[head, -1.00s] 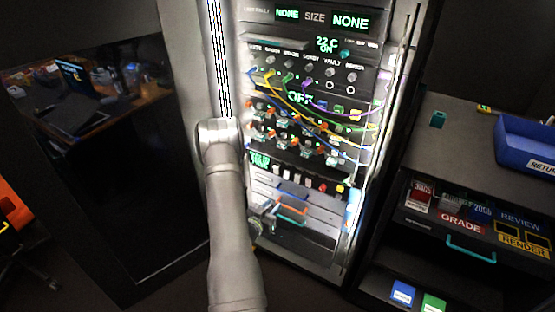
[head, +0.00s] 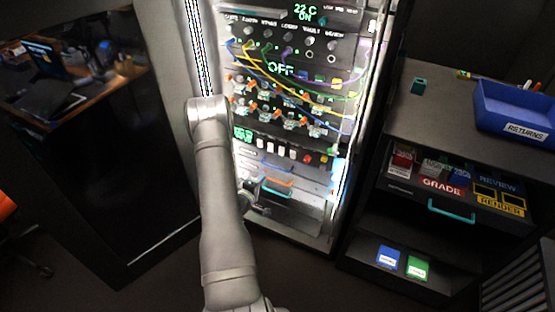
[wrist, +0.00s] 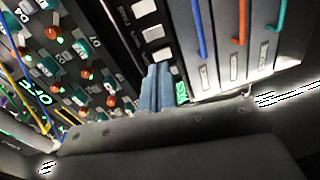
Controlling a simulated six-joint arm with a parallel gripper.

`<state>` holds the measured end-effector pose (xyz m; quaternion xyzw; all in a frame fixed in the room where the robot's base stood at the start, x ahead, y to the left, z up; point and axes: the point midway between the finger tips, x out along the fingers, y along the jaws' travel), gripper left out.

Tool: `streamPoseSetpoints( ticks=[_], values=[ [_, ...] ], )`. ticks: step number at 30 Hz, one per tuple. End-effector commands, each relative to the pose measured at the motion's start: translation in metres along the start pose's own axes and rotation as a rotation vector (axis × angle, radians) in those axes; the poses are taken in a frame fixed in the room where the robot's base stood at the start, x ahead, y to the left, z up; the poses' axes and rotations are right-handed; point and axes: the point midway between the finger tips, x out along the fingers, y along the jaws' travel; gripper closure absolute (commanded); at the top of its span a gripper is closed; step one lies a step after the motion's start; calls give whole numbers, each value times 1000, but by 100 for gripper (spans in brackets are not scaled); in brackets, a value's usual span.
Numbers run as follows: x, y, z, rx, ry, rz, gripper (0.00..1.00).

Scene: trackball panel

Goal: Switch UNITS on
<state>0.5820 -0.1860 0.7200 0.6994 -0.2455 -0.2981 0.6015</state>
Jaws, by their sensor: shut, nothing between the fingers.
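The rack panel (head: 300,118) stands upright in the middle of the head view. A row of white rocker-like buttons (head: 281,150), with red and yellow ones at its right end, runs below several rows of orange-marked toggles (head: 262,108). I cannot read a UNITS label in either view. My gripper (head: 262,207) is low in front of the rack, near an orange handle (head: 275,182). In the wrist view its two blue-grey fingers (wrist: 157,90) are together and empty, and overlap the picture near white buttons (wrist: 153,33). I cannot tell whether they touch the panel.
Coloured cables (head: 290,75) hang across the upper panel, and a display reads OFF (head: 281,69). Drawer fronts with handles lie below the buttons. To the right are a dark cabinet with a teal-handled drawer (head: 452,211) and a blue returns tray (head: 515,112).

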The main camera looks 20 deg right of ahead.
Motion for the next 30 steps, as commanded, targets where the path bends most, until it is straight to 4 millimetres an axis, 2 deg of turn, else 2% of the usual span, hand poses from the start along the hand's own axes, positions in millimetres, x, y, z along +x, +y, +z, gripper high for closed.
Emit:
streamPoseSetpoints(
  ticks=[6, 19, 23, 30],
  values=[
    [2, -1, 0, -96, 0, 0, 100],
    [6, -1, 0, -100, 0, 0, 100],
    [21, -1, 1, -98, -3, 1, 100],
    [72, -1, 1, -98, -3, 1, 100]
  ],
)
